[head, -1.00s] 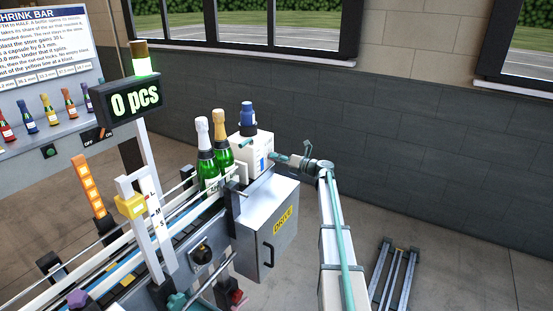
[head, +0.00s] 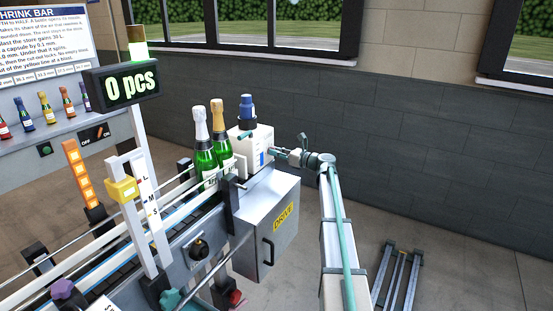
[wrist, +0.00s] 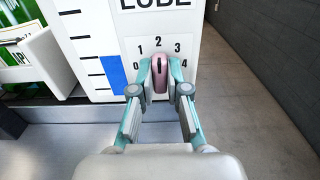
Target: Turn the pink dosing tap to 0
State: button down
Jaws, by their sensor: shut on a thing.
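The pink dosing tap (wrist: 160,75) is on the white LUBE box's front face, below an arc of numbers from 0 at the left through 2 at the top to 4 at the right. The tap stands about upright, in line with the 2. My gripper (wrist: 160,72) is shut on it, one teal finger on each side. The fingers partly cover the area near the 0 and the 4. In the head view, my gripper (head: 280,153) is at the right side of the white box (head: 258,143); the tap is hidden there.
A blue level bar (wrist: 113,73) with tick marks is left of the dial. Green bottles (head: 205,150) stand left of the box by the conveyor. A grey DRIVE cabinet (head: 266,235) is below. Open floor lies to the right.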

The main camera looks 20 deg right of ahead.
jog(key=shift+s+a+f+n+b, duration=0.1)
jog(key=shift+n+b, duration=4.2)
jog(key=shift+n, duration=0.25)
jog(key=shift+a+f+n+b, duration=0.1)
jog(key=shift+n+b, duration=4.15)
jog(key=shift+n, duration=0.3)
jog(key=shift+r, duration=0.1)
jog(key=c, duration=1.2)
grip_release()
jog(key=shift+o, duration=0.2)
jog(key=shift+d, duration=0.1)
